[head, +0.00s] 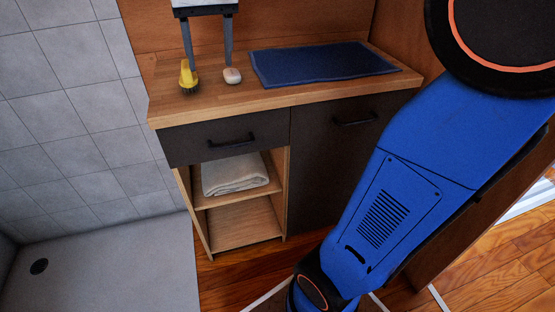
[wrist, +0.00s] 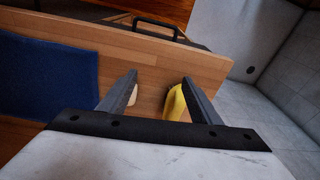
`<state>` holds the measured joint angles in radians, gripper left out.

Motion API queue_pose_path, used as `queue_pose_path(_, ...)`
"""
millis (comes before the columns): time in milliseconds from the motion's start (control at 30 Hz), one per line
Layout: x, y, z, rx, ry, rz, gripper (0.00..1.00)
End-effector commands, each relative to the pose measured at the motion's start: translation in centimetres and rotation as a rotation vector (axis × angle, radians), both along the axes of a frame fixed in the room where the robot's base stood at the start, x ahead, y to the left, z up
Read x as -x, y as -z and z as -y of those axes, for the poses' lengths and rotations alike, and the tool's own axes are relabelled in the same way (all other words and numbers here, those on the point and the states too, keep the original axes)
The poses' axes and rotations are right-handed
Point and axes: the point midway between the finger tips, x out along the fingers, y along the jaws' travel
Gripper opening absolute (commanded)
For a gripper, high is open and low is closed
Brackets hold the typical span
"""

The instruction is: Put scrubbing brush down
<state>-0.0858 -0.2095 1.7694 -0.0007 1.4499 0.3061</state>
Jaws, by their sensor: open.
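The scrubbing brush (head: 187,78), yellow with dark bristles, stands on the left part of the wooden countertop (head: 265,98). In the wrist view the brush (wrist: 176,103) shows beside the right finger, partly hidden by it. My gripper (head: 209,66) is open, pointing down over the counter, with nothing held between its fingers. In the head view its left finger is close to the top of the brush; I cannot tell whether they touch. The fingers also show spread in the wrist view (wrist: 161,76).
A pale soap bar (head: 232,75) lies near the right finger. A dark blue mat (head: 320,63) covers the counter's right part. A folded towel (head: 234,174) sits on the shelf below. A tiled wall (head: 75,85) and shower floor (head: 110,270) are at left.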

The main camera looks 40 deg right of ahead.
Motion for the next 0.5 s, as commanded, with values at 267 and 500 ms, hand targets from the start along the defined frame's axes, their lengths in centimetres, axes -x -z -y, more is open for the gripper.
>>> queue_pose_path(267, 8.5, 5.5, 1.8, 0.012, -0.073, 0.099, 0.58)
queue_pose_path(500, 15.1, 11.7, 2.9, 0.033, -0.137, 0.183, 0.58)
